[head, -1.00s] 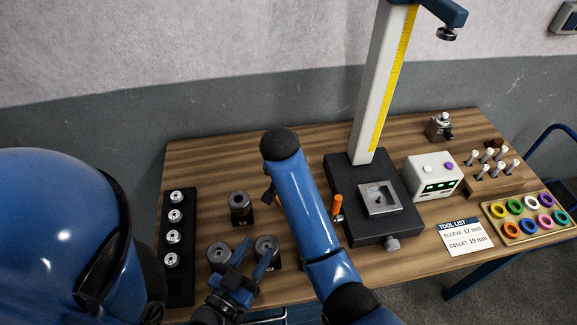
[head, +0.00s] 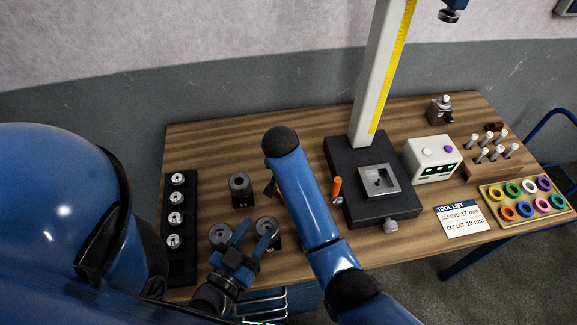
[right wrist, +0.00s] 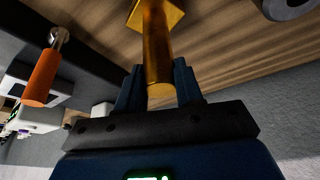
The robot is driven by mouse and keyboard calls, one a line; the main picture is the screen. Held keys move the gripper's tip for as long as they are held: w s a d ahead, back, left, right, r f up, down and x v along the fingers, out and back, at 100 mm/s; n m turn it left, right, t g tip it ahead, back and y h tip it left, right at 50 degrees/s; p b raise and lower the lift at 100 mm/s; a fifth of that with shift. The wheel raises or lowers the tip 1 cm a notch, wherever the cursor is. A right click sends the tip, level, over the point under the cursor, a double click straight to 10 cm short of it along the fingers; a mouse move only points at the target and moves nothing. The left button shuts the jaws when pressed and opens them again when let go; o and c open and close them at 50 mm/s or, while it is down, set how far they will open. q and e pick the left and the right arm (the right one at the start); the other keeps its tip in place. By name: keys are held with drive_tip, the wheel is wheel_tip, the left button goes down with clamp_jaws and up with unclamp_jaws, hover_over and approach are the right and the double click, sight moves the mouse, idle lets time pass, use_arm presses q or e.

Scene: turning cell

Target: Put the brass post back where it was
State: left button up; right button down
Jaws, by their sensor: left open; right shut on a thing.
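The brass post (right wrist: 157,45) shows in the right wrist view as a shiny gold rod with a wider, flat-sided part at its far end. My right gripper (right wrist: 158,88) is shut on its near end, one finger on each side. In the head view my blue right forearm covers the post and nearly all of that gripper. I cannot tell whether the post's far end touches the table. My left gripper (head: 254,234) is open and empty in the head view, its fingers over or just in front of two grey cylinders (head: 219,233) (head: 267,229).
Another grey cylinder (head: 240,189) stands behind. A dark rack (head: 179,255) is at the left. The black-based height stand (head: 345,160) with an orange handle (head: 337,187) stands right of my forearm. A white box (head: 432,157), tool list (head: 461,219) and ring tray (head: 487,190) lie further right.

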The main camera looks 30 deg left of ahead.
drive_tip(key=c, duration=1)
unclamp_jaws()
drive_tip(key=shift+o, duration=1.3)
drive_tip(key=shift+s, duration=0.1)
drive_tip(key=shift+r, duration=0.15)
drive_tip(key=shift+s+r, duration=0.1)
drive_tip(key=shift+r, duration=0.35)
drive_tip(key=b+v, duration=0.2)
drive_tip(key=v, duration=0.9)
drive_tip(key=shift+s, duration=0.15)
